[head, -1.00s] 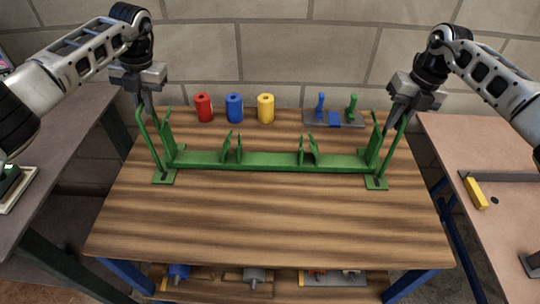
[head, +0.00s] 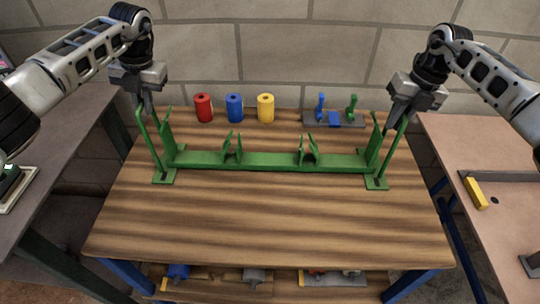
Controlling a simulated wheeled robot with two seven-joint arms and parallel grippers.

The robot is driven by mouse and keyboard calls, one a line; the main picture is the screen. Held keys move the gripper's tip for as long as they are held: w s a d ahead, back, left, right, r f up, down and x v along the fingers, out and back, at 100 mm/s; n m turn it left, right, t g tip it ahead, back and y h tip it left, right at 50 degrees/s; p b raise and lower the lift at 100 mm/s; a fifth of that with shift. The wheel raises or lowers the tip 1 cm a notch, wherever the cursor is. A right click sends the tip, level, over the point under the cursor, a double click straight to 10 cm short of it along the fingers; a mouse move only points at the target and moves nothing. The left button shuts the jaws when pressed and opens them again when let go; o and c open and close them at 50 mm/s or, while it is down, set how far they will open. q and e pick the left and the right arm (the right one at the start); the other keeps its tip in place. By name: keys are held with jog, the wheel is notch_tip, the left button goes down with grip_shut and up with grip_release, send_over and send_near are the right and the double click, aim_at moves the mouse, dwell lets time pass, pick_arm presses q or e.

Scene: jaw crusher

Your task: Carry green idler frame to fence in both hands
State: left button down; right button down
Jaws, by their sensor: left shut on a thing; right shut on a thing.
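The green idler frame (head: 265,162) stands on the wooden table in the head view. It is a long beam with a foot plate and upright handle at each end and small brackets along its middle. My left gripper (head: 142,108) is shut on the top of the left handle. My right gripper (head: 402,115) is shut on the top of the right handle. The frame's feet appear to rest on the table top. No fence can be made out in this view.
Behind the frame stand a red cylinder (head: 203,108), a blue cylinder (head: 234,107), a yellow cylinder (head: 265,108) and a grey plate (head: 350,120) with blue and green parts. The front of the wooden table (head: 270,220) is clear. Other tables stand left (head: 60,150) and right (head: 470,145).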

pick_arm(q)
jog(key=shift+r, duration=0.1)
jog(key=shift+w+r, duration=0.1)
jog(key=shift+r, duration=0.15)
pick_arm(e)
jog(key=shift+w+r, duration=0.1)
jog(key=shift+r, duration=0.25)
pick_arm(q)
jog(key=shift+w, duration=0.1)
pick_arm(e)
jog(key=shift+w, duration=0.1)
